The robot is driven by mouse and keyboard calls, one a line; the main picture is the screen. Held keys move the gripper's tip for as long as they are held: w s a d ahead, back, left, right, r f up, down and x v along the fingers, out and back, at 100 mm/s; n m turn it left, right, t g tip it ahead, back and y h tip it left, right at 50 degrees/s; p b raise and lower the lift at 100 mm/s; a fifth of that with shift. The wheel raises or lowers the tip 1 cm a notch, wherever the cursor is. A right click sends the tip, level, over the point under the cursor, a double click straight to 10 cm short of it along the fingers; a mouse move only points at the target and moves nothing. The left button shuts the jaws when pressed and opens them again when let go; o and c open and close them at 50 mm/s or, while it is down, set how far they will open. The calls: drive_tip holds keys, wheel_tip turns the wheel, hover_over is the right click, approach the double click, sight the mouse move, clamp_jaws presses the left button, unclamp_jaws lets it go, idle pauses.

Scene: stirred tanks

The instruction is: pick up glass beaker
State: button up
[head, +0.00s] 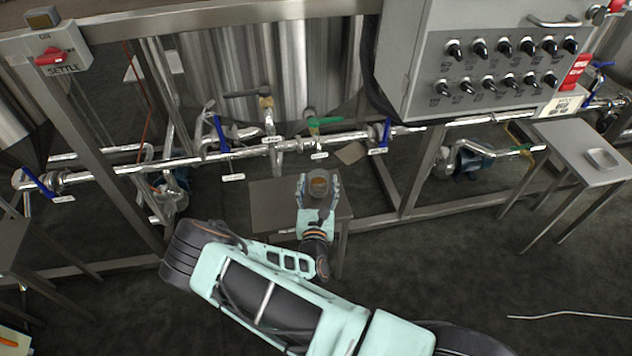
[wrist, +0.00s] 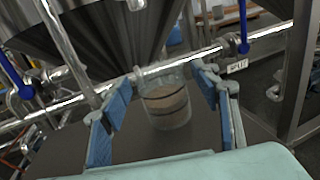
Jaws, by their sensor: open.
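The glass beaker (wrist: 166,104) is clear, with a brownish content and dark bands around it. It stands upright on a small dark table (head: 272,196) below the pipes. In the head view the beaker (head: 318,186) shows between the fingers of my gripper (head: 319,184). In the wrist view my gripper (wrist: 160,112) is open, with one blue-padded finger left of the beaker and one right of it.
A steel pipe (head: 250,150) with blue-handled and green-handled valves runs just behind the table. A grey control box (head: 480,65) hangs at the upper right. A side table (head: 577,150) with a small dish (head: 603,159) stands at the right. The floor (head: 440,260) at the lower right is mostly clear.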

drive_tip(key=shift+w, duration=0.5)
drive_tip(key=shift+c, duration=0.6)
drive_tip(key=c, duration=1.3)
drive_tip(key=shift+r, duration=0.2)
